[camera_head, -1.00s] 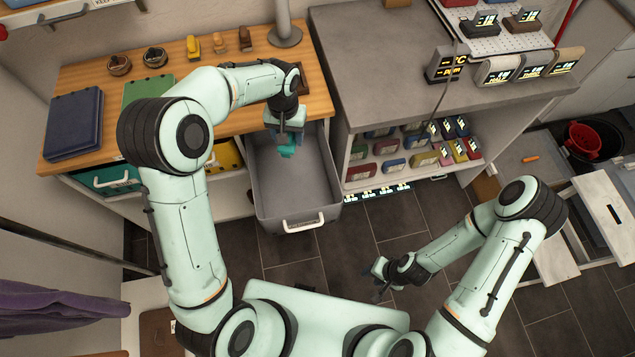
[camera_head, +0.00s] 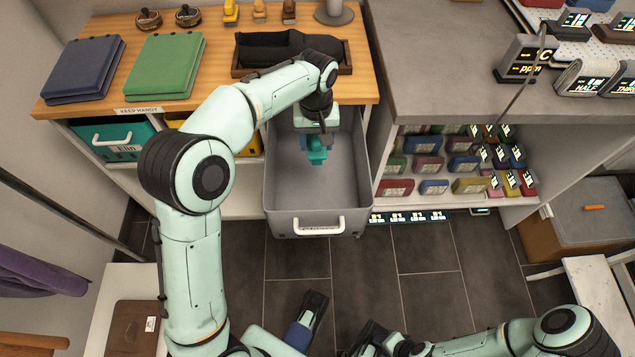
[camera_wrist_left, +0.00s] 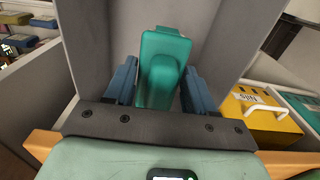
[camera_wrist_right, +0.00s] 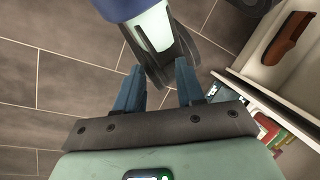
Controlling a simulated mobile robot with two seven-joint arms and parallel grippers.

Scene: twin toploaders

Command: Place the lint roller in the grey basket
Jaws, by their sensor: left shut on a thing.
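My left gripper (camera_head: 317,146) hangs into the grey basket (camera_head: 278,205), an open pull-out bin under the wooden counter. It is shut on a teal thing (camera_head: 316,157), which I take for the lint roller. In the left wrist view the teal lint roller (camera_wrist_left: 160,70) stands between the two blue fingers, with grey basket walls (camera_wrist_left: 225,30) around it. The visible basket floor looks bare. I cannot tell whether the roller touches it. My right gripper (camera_wrist_right: 157,90) is open, its fingers apart over the floor, low in the head view.
A blue-and-black thing (camera_head: 303,322) is near my right gripper. A teal bin (camera_head: 118,138) and a yellow bin (camera_head: 215,140) sit left of the basket. Shelves of small coloured boxes (camera_head: 432,187) stand to its right. The dark tiled floor (camera_head: 430,265) before the basket is mostly clear.

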